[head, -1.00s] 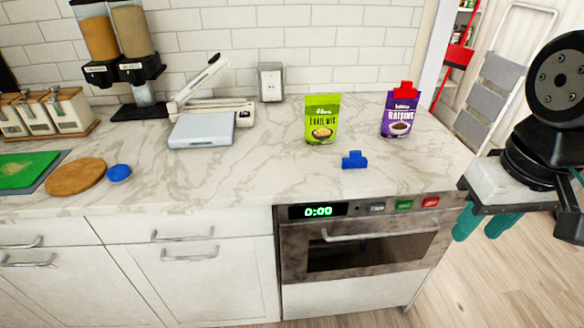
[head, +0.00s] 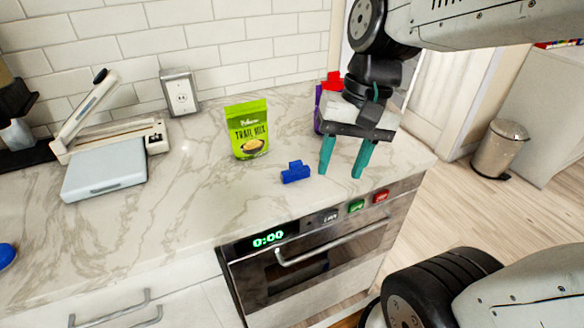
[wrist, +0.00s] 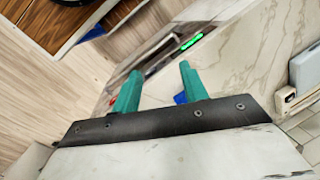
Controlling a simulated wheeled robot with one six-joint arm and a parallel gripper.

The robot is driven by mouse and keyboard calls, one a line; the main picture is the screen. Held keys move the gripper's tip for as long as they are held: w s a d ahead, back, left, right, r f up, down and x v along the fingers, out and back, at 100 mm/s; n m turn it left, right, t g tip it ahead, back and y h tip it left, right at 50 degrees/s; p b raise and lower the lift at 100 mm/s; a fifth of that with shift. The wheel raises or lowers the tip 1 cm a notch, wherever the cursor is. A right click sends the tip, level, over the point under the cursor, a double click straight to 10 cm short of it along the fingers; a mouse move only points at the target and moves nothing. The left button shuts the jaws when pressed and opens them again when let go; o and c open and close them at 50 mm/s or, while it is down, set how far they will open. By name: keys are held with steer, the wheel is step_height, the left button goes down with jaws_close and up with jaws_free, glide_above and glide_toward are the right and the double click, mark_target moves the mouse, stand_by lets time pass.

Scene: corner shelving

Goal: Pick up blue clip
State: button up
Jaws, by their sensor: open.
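The blue clip (head: 296,172) lies on the marble counter, in front of and to the right of the green trail mix bag. My gripper (head: 343,172) is open and empty, with teal fingers pointing down, to the right of the clip and apart from it in the head view. In the wrist view, a small part of the blue clip (wrist: 181,97) shows beside the right finger of my gripper (wrist: 157,88); the rest is hidden behind that finger and the gripper body.
The green trail mix bag (head: 247,130) stands close behind the clip. A purple raisins bag with a red clip (head: 332,80) is mostly hidden behind my gripper. A scale (head: 105,172) and slicer stand left. The counter's front edge runs above the oven (head: 320,250).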

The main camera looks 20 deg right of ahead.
steer(key=w+f+m+y, duration=0.4)
steer(key=w+m, duration=0.3)
steer(key=w, duration=0.2)
steer(key=m+y, duration=0.3)
steer(key=m, duration=0.3)
glide_toward(298, 162)
steer(key=x, duration=0.4)
steer(key=shift+a+f, duration=0.3)
steer(key=shift+w+a+f+m, duration=0.1)
steer(key=shift+a+f+m, duration=0.05)
steer(key=shift+f+m, duration=0.2)
steer(key=x, duration=0.7)
steer(key=shift+a, duration=0.15)
steer(key=shift+t, duration=0.3)
jaws_close()
